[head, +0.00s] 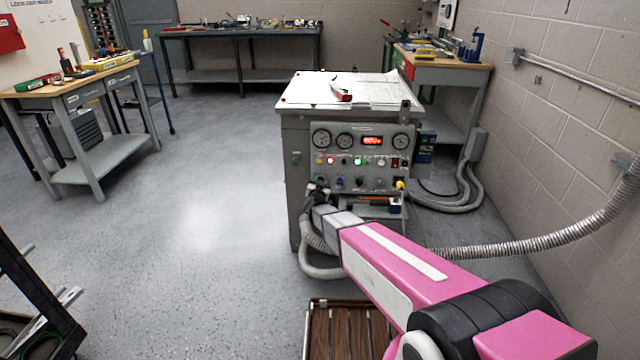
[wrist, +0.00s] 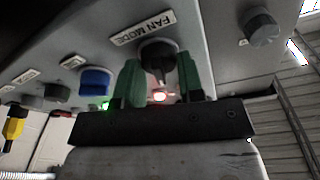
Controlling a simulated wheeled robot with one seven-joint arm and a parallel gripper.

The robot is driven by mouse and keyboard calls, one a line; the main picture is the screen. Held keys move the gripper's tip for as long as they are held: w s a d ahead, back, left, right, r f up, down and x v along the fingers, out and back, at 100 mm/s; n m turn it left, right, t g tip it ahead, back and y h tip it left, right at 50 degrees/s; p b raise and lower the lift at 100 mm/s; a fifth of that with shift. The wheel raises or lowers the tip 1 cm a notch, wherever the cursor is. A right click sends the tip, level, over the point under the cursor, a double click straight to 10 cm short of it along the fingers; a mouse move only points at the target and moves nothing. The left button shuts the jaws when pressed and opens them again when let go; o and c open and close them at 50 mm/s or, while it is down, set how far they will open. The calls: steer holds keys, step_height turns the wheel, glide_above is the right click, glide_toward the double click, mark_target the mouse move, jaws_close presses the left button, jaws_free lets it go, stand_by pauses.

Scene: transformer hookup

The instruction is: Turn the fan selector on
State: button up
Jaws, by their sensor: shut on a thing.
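The fan selector (wrist: 157,50) is a dark round knob with a raised grip, under a tilted FAN MODE label (wrist: 144,27) in the wrist view. My gripper (wrist: 160,82) has green fingers, one on each side of the knob, and is shut on it. The knob's pointer direction is hard to read. In the head view my gripper (head: 318,190) is at the lower left of the grey control panel (head: 345,150), and it hides the selector there. A small reddish-white light (wrist: 159,97) glows between the fingers.
A blue knob (wrist: 95,81) and a grey knob (wrist: 262,27) flank the selector. Gauges, lit lamps and a red display (head: 371,141) are on the panel. Papers lie on the cabinet top (head: 310,90). A hose (head: 540,245) runs at right.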

steer(key=m+h, duration=0.1)
steer(key=m, duration=0.2)
steer(key=m+g, duration=0.1)
steer(key=m, duration=0.2)
steer(key=shift+m+h, duration=0.4)
steer(key=shift+m, duration=0.3)
steer(key=o, duration=0.9)
steer(key=shift+s, duration=0.1)
steer(key=s, duration=0.3)
steer(key=s+a, duration=0.1)
steer(key=s, duration=0.3)
steer(key=s+a, duration=0.1)
steer(key=s, duration=0.2)
steer(key=shift+s, duration=0.25)
